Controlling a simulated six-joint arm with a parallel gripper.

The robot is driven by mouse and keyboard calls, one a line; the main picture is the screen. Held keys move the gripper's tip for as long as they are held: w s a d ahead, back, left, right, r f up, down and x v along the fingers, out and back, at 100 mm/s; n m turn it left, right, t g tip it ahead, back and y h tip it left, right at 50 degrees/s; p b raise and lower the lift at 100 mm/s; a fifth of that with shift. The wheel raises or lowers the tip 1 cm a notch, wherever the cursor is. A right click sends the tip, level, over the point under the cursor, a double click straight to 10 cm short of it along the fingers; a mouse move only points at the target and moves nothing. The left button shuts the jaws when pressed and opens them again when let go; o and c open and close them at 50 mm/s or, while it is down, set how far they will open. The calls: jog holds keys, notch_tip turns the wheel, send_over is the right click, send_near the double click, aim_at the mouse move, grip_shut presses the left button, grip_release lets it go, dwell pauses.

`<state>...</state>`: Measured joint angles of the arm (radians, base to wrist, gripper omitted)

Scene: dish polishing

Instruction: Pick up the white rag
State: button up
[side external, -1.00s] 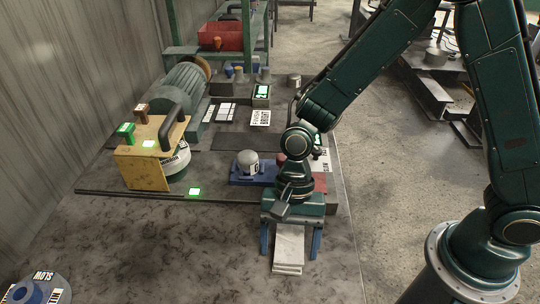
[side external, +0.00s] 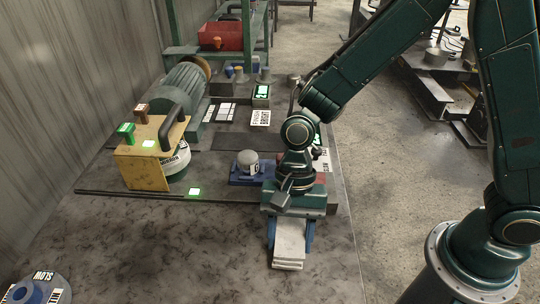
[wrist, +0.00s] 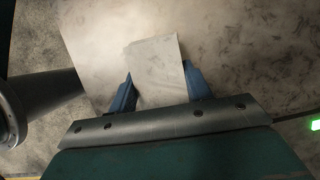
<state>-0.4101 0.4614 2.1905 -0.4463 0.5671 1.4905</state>
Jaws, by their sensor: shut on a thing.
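The white rag (side external: 289,243) is a folded, off-white stack near the front right of the bench in the side external view. My gripper (side external: 290,236) points down over it, its blue fingers on the rag's left and right sides and shut on it. In the wrist view, the rag (wrist: 157,72) lies between the two blue fingertips of my gripper (wrist: 160,85) and reaches out past them. I cannot tell whether the rag is clear of the bench top.
A grey ball on a blue base (side external: 246,171) stands behind and left of my gripper. A yellow box-like stand (side external: 143,168) and a grinder motor (side external: 184,88) are further left. The front middle of the bench (side external: 170,245) is clear.

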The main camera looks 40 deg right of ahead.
aim_at(290, 235)
notch_tip(290, 235, up, 18)
dwell(0.5)
jog(key=shift+w, duration=0.1)
dwell(0.5)
jog(key=w+d+f, duration=0.2)
jog(key=w+d, duration=0.1)
jog(key=w, duration=0.7)
jog(key=w+d+f, duration=0.2)
jog(key=w+d, duration=0.1)
jog(key=w, duration=0.6)
jog(key=shift+w+f, duration=0.25)
jog(key=shift+w, duration=0.1)
jog(key=shift+f, duration=0.1)
